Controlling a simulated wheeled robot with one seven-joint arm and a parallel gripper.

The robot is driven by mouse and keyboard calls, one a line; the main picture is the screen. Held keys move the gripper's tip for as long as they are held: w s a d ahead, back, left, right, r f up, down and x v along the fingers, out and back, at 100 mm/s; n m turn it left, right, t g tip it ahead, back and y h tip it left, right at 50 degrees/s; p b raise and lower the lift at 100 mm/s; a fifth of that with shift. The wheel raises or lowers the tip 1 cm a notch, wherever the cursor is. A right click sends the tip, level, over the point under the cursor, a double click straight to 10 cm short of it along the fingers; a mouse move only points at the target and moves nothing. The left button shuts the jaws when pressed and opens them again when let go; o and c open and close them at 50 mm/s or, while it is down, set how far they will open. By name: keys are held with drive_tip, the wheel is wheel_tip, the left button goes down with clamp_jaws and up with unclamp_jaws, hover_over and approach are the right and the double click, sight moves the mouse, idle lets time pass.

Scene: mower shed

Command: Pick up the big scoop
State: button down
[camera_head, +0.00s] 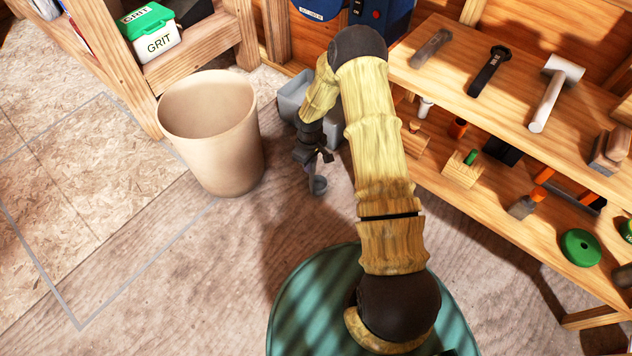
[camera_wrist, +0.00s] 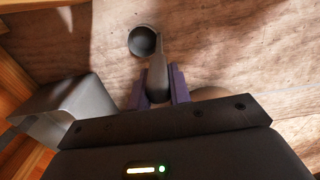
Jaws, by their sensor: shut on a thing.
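My gripper (camera_head: 318,158) is in the middle of the head view, between the beige bin and the shelves. It is shut on the handle of a dark grey scoop (camera_head: 319,185), whose round bowl hangs below the fingers. In the wrist view the scoop (camera_wrist: 144,42) points away from my gripper (camera_wrist: 160,88), with its handle between the two purple fingers. The scoop appears to be held above the floor. No second scoop is clear enough to compare sizes.
A beige bin (camera_head: 212,135) stands left of my gripper. A grey container (camera_head: 298,92) is just behind it and also shows in the wrist view (camera_wrist: 75,110). Wooden shelves (camera_head: 440,80) with tools and blocks stand at right. The floor (camera_head: 190,290) in front is clear.

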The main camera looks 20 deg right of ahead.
wheel_tip(320, 180, up, 10)
drive_tip(key=p, duration=0.6)
drive_tip(key=c, duration=2.1)
unclamp_jaws()
clamp_jaws()
